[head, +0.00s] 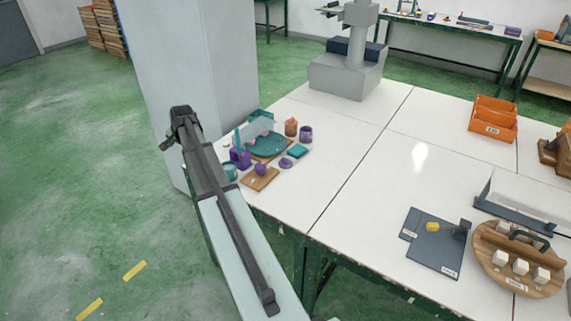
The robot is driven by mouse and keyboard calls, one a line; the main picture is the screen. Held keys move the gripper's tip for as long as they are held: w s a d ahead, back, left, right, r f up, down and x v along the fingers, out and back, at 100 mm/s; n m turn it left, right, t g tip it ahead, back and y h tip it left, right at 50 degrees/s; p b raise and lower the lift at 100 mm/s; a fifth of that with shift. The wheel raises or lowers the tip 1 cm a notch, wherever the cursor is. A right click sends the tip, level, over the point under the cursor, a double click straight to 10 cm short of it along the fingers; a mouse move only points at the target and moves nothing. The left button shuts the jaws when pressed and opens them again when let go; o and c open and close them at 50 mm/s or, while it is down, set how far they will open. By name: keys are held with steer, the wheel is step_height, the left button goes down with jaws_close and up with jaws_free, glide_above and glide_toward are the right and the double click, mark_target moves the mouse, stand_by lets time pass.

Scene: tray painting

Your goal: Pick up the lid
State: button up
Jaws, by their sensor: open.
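A cluster of small teal, purple and orange-brown pieces stands on the near left corner of the white table. A flat purple piece (286,163) there looks like a lid, but it is too small to be sure. Close by are an orange-brown pot (291,127), a purple pot (306,134), a teal pot (230,171) and a teal square piece (297,151). My gripper (180,122), at the dark far end of my arm, is open, left of the cluster and apart from it. Its fingertips are hard to make out.
A round teal tray (265,147) and a small wooden board (259,180) lie among the pieces. A grey pillar (190,60) rises just behind my gripper. A dark board (436,243), a round wooden board (517,284) and orange bins (493,118) stand to the right. The table's middle is clear.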

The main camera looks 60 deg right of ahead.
steer(key=s+d+r+m, duration=0.2)
steer(key=d+r, duration=0.6)
steer(key=m+g+y, duration=0.2)
steer(key=g, duration=0.4)
glide_above(286, 159)
steer(key=f, duration=0.8)
steer(key=shift+s+f, duration=0.15)
steer(key=shift+s, duration=0.05)
steer(key=shift+w+f, duration=0.15)
steer(key=shift+f, duration=1.55)
steer(key=shift+w+f, duration=0.15)
steer(key=shift+f, duration=1.5)
steer(key=c, duration=1.1)
